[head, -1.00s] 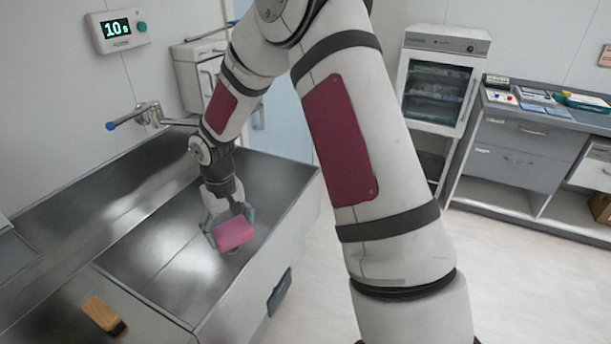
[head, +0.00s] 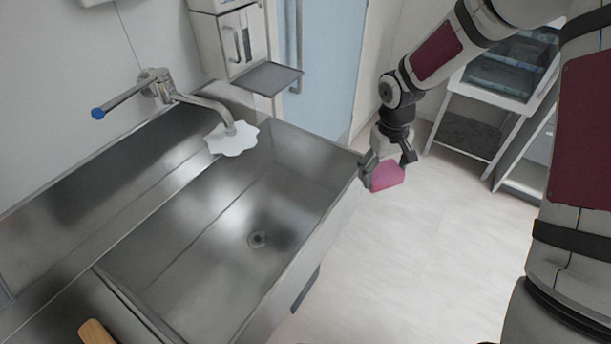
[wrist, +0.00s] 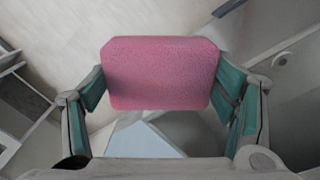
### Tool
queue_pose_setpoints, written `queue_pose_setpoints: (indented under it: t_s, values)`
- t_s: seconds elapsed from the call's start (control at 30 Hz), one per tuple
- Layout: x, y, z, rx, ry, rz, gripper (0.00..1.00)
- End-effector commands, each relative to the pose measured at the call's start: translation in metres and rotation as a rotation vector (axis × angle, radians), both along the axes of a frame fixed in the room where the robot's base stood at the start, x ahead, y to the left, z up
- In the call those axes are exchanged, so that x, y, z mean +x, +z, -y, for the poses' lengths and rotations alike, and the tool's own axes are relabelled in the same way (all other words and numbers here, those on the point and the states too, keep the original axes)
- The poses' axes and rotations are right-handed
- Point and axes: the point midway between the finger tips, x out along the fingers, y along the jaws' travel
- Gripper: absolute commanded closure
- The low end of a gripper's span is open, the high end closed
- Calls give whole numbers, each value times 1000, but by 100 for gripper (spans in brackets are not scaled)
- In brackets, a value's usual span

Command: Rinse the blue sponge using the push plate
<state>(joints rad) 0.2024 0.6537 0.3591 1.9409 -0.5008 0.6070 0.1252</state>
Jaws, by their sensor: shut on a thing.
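My gripper (head: 386,165) is shut on a pink sponge (head: 387,178); no blue sponge is in view. In the head view it appears just right of the sink's right rim, with floor behind. In the wrist view the pink sponge (wrist: 160,73) sits between the two green-padded fingers. The steel sink (head: 205,240) has an empty basin with a drain (head: 257,239). A dark plate (head: 306,290) on its front wall may be the push plate. A tap (head: 205,105) with a blue-ended lever ends above a white, irregular patch (head: 232,139), perhaps water.
A wooden-topped object (head: 96,333) lies on the counter left of the basin. A wall unit with a grey tray (head: 267,78) stands behind the sink. The floor (head: 400,260) right of the sink is clear.

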Motion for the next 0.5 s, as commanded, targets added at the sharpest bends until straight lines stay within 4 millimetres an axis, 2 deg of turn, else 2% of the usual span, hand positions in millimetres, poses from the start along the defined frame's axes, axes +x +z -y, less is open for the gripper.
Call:
queue_pose_setpoints:
  t_s: [0.03, 0.2, 0.3, 0.5]
  values:
    - [-11, 5, -13, -24, 159, 13, 44]
    - [-32, 9, -50, -86, 705, 101, 44]
    - [-40, 12, -68, -99, 950, 156, 44]
    - [-53, 18, -92, -99, 1267, 238, 44]
